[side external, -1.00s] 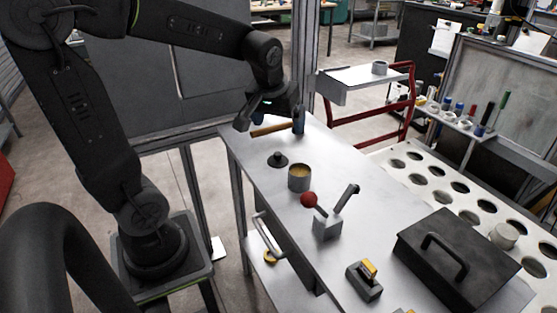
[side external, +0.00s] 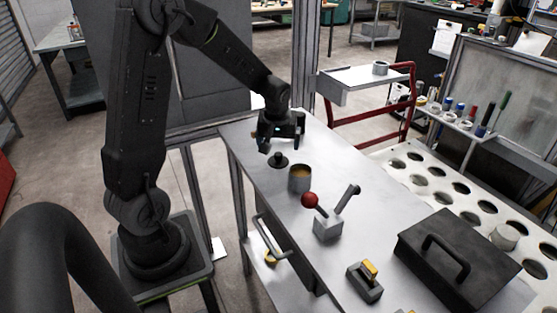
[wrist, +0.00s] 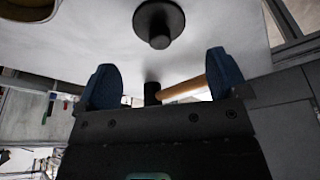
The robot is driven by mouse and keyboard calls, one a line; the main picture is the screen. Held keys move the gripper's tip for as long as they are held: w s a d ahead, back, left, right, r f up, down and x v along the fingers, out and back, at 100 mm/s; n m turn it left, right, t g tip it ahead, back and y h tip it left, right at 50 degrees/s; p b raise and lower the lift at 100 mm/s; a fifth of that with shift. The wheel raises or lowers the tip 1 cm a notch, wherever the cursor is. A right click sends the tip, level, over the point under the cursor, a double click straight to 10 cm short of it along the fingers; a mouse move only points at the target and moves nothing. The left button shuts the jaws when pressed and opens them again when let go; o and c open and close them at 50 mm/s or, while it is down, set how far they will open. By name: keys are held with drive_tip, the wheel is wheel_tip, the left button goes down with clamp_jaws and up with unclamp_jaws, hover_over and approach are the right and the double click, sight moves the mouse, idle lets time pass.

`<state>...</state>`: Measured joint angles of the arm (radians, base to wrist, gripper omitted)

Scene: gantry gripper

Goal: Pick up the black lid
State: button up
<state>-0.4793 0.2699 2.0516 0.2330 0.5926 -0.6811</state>
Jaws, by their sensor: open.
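The small round black lid (side external: 278,161) with a knob lies flat on the grey metal table (side external: 350,205), left of an open grey pot (side external: 300,178). My gripper (side external: 281,144) is just above and behind the lid, pointing down, open and empty. In the wrist view the lid (wrist: 158,20) is at the top middle, ahead of and apart from the blue fingertips (wrist: 163,78). A wooden-handled hammer (wrist: 185,88) shows between and beyond the fingers; in the side view my gripper mostly hides it.
A block with a red-knobbed lever (side external: 327,228) stands right of the pot. A large black box (side external: 425,265) with a handle and a grey-yellow switch block (side external: 364,284) are farther right. A white panel with round holes (side external: 440,205) runs behind. A handle (side external: 268,237) sticks out at the table's front.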

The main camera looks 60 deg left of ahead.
sight(278, 154)
drive_tip(key=x, duration=0.5)
drive_tip(key=shift+s+d+f, duration=0.15)
drive_tip(key=c, duration=0.9)
